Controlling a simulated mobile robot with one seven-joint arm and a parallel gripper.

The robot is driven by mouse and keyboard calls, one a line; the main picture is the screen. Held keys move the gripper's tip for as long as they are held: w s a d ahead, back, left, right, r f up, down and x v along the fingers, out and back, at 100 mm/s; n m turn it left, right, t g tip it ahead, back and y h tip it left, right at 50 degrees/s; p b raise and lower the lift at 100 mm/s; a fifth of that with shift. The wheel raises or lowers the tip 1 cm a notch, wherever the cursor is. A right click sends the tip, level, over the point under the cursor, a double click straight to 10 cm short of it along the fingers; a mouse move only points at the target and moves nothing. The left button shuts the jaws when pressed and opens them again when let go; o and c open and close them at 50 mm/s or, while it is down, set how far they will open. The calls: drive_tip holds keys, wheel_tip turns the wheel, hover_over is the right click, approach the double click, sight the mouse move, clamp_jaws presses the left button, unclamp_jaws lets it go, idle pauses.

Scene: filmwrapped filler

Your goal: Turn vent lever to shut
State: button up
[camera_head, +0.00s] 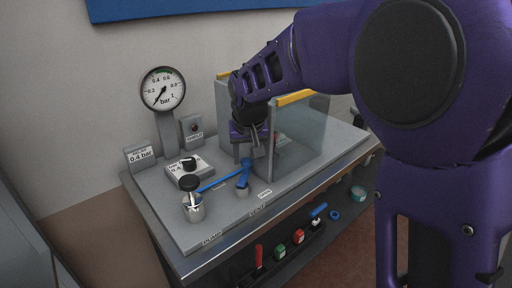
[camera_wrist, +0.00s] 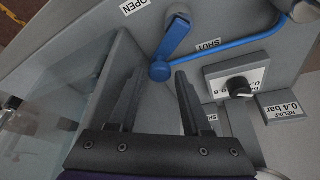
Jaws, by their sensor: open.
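The blue vent lever (camera_head: 244,178) sits on a short grey post on the bench top. In the wrist view the lever (camera_wrist: 173,38) runs from the post to a round end. It lies between the OPEN label (camera_wrist: 135,5) and the SHUT label (camera_wrist: 208,45), lined up with neither. My gripper (camera_head: 248,152) points down just behind the lever. In the wrist view my gripper (camera_wrist: 158,82) is open, with the lever's round end between or just beyond its fingertips; contact cannot be told.
A clear-walled enclosure (camera_head: 300,135) with yellow top edges stands close beside my gripper. A blue rod (camera_head: 217,181) runs from the black-knobbed pump (camera_head: 191,200) towards the lever. A dial box (camera_head: 190,172) and pressure gauge (camera_head: 163,90) stand at the left.

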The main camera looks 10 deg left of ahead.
drive_tip(key=shift+w+f, duration=0.15)
drive_tip(key=shift+f, duration=0.2)
clamp_jaws()
